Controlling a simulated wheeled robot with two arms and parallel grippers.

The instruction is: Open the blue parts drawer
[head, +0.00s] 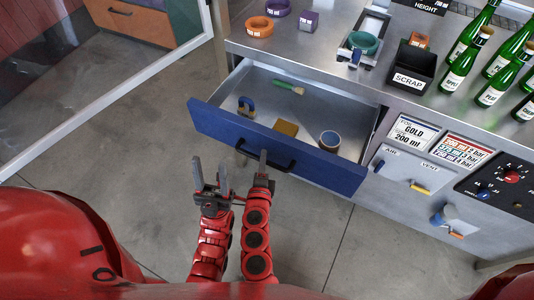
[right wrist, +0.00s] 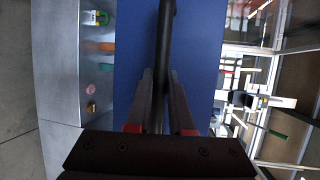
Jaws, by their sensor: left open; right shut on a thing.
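The blue parts drawer (head: 325,172) stands pulled out of the steel bench, its inside showing in the head view. Its blue front fills the middle of the right wrist view (right wrist: 205,50). The black bar handle (head: 284,164) runs along the front and also shows in the right wrist view (right wrist: 166,40). My right gripper (head: 263,165) is shut on the handle, with a finger on each side of the bar in the right wrist view (right wrist: 162,95). My left gripper (head: 211,178) is open and empty, just left of the right one, in front of the drawer.
Above are a scrap bin (head: 410,78) and several green bottles (head: 462,70). Floor is clear to the left.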

